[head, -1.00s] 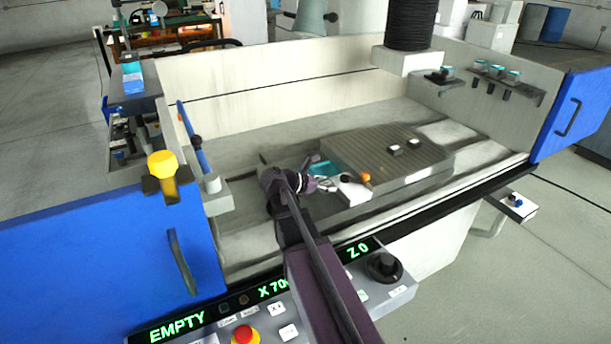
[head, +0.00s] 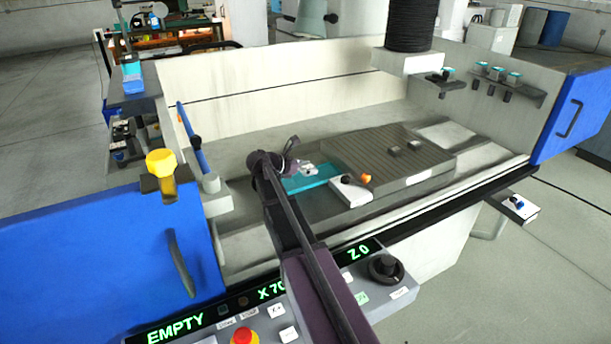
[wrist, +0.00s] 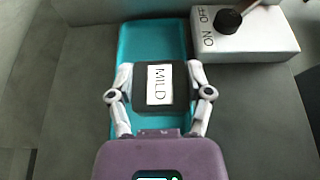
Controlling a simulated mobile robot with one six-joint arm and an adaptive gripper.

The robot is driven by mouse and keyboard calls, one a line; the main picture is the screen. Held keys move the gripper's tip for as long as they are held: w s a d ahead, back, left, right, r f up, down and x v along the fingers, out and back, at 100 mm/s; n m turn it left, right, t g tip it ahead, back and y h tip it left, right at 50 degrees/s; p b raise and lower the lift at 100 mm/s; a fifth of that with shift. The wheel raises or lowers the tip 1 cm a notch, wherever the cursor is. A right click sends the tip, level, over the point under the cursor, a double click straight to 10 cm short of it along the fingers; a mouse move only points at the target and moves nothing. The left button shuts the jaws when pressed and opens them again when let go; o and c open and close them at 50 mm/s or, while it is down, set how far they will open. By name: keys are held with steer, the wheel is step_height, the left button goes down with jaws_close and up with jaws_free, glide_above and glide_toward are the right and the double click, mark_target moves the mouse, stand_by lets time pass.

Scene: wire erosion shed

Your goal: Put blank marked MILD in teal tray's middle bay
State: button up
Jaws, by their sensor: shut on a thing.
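A dark block with a white label reading MILD (wrist: 160,84) sits between the fingers of my gripper (wrist: 160,90), which is shut on it. In the wrist view the teal tray (wrist: 150,38) lies beneath the block, which overlaps its middle. The head view shows the teal tray (head: 318,174) on the machine bed beside the ribbed plate, with my gripper (head: 306,168) over its left part. Whether the block touches the tray cannot be told. The tray's bay dividers are hidden or too faint to see.
A white switch box marked ON and OFF with a black knob (wrist: 243,35) stands right of the tray; the head view shows it too (head: 350,190). Bath walls and a front rail surround the bed.

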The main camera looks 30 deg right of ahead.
mark_target(307, 179)
steer(key=shift+w, duration=0.65)
step_height(307, 179, down, 4)
steer(key=b, duration=0.3)
steer(key=shift+r+b, duration=0.15)
steer(key=shift+b, duration=0.2)
steer(key=o, duration=1.3)
steer(key=shift+o, duration=0.2)
steer(key=shift+a+r, duration=0.1)
steer(key=shift+r, duration=0.05)
steer(key=p+v, duration=0.2)
steer(key=v, duration=0.4)
steer(key=shift+p, duration=0.3)
steer(key=shift+a+r, duration=0.2)
steer(key=shift+a, duration=0.4)
